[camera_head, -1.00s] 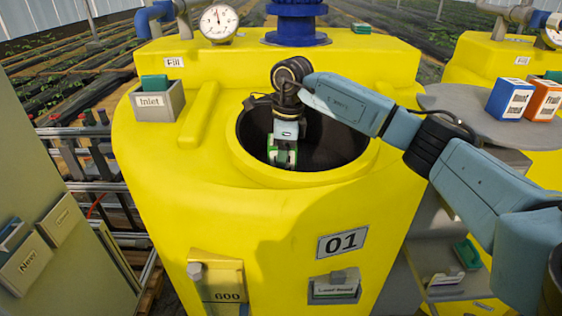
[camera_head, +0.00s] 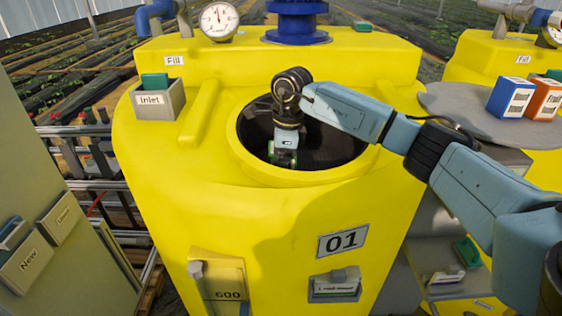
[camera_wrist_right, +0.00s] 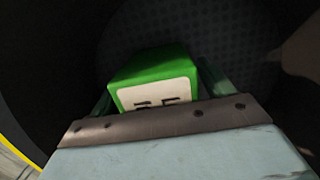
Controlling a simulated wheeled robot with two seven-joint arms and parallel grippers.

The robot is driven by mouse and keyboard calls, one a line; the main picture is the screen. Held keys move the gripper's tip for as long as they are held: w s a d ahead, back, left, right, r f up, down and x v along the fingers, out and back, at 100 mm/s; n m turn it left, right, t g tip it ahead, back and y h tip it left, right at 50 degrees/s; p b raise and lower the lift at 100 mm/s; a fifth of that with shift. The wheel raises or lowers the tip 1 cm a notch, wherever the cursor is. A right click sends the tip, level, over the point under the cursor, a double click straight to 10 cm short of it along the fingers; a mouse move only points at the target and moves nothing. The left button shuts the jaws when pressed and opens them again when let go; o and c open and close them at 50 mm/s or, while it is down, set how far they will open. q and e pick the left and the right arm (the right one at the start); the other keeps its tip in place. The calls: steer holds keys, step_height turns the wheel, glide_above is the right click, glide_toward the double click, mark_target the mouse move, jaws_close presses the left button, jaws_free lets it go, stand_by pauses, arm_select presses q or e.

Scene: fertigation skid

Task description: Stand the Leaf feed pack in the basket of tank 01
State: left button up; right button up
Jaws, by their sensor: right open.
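Tank 01 is the large yellow tank (camera_head: 190,215) in the middle of the head view, with a round dark opening on top. My right gripper (camera_head: 284,160) points down inside that opening. The green Leaf feed pack (camera_wrist_right: 152,70) with a white label is between its fingers in the right wrist view; the jaws are open around it. Only a little green shows in the head view. A dark, finely patterned floor (camera_wrist_right: 235,30), perhaps the basket's, lies beyond the pack; I cannot tell whether the pack touches it. My left gripper is not in view.
The opening's yellow rim (camera_head: 365,165) surrounds my right wrist. An Inlet holder (camera_head: 158,103) and a pressure gauge (camera_head: 219,19) are on the tank. A blue pack (camera_head: 511,97) and an orange pack (camera_head: 546,99) stand on a grey round shelf (camera_head: 460,105) at right.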

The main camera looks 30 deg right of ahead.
steer(key=r, duration=0.8)
steer(key=d+r+b, duration=0.1)
steer(key=r, duration=0.3)
steer(key=shift+s+d+r, duration=0.1)
steer(key=shift+s, duration=0.25)
